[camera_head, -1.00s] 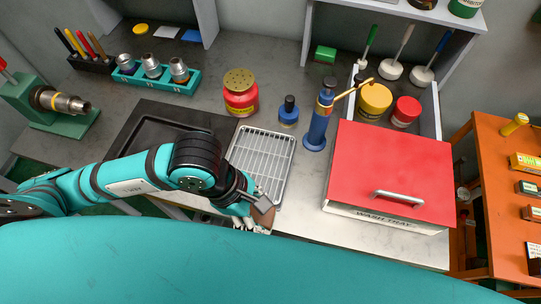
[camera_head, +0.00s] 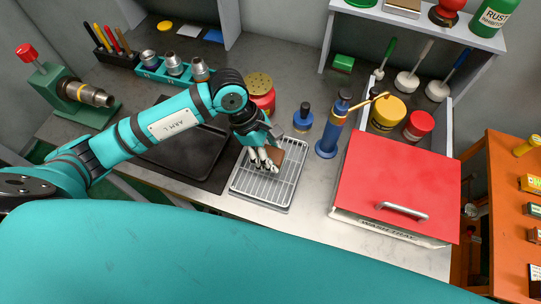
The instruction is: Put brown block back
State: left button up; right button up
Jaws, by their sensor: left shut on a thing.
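A small brown block (camera_head: 278,157) is held at the fingertips of my left gripper (camera_head: 267,157). The gripper is shut on it, over the wire rack tray (camera_head: 252,183) in the middle of the bench. I cannot tell whether the block touches the rack. My left arm comes in from the left across the black tray. My right gripper is not in view.
A red-lidded wash tray (camera_head: 398,180) stands to the right, with a blue pump bottle (camera_head: 329,134) and a small blue bottle (camera_head: 303,118) behind the rack. A red can (camera_head: 261,90) is close behind the gripper. The black tray (camera_head: 185,150) lies at left.

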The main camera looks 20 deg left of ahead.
pick_arm(q)
notch_tip(320, 180, down, 3)
jog(key=shift+f+p, duration=0.1)
jog(key=shift+p, duration=0.7)
jog(key=shift+w+f, duration=0.1)
jog(key=shift+f, duration=0.15)
jog(key=o, duration=1)
jog(key=shift+r, duration=0.25)
jog(key=shift+b+v, duration=1.55)
jog(key=shift+v, duration=4.4)
jog(key=shift+f, duration=0.15)
